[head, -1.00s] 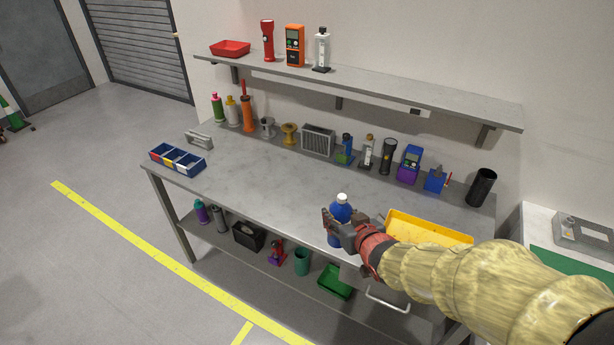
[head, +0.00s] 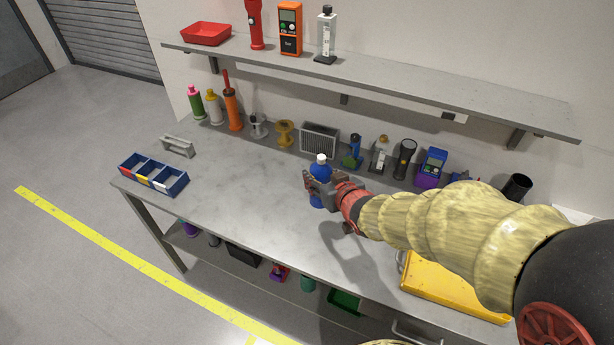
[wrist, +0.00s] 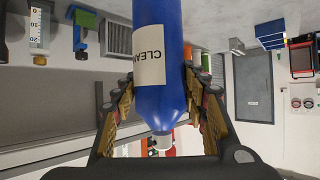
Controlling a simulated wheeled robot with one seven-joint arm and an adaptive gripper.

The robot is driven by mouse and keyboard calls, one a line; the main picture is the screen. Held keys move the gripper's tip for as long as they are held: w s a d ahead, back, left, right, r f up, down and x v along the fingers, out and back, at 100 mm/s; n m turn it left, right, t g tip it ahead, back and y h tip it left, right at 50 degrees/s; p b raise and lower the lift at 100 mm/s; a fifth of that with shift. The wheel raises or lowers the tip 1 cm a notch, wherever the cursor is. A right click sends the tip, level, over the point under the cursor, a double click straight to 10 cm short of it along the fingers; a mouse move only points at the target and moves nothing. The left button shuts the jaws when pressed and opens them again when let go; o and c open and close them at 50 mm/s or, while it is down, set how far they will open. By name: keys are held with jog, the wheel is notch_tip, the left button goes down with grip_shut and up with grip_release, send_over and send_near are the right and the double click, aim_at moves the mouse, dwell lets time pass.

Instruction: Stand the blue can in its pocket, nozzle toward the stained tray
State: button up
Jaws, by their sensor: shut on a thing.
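The blue can (head: 320,171) with a white cap is upright in my gripper (head: 312,187), over the middle of the bench. The inverted wrist view shows its blue body (wrist: 160,98) and "CLEAN" label between both fingers. My gripper (wrist: 160,85) is shut on it. I cannot tell which way the nozzle points. I cannot tell which place is the can's pocket.
Bottles, a spool (head: 284,132), a grey vented box (head: 319,139), a black torch (head: 404,158) and a blue-purple meter (head: 432,166) line the bench's back. The shelf (head: 390,85) overhangs them. A grey handle-shaped bracket (head: 178,146) stands near the blue box. The bench's left-middle is clear.

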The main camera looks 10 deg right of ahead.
jog(key=w+f+b, duration=0.5)
jog(key=w+f, duration=0.7)
jog(key=w, duration=0.1)
jog(key=shift+f, duration=0.25)
jog(key=shift+a+f, duration=0.1)
jog(key=o, duration=1)
jog(key=shift+f, duration=0.2)
jog(key=o, duration=0.5)
jog(key=shift+r, duration=0.1)
jog(key=shift+c, duration=0.2)
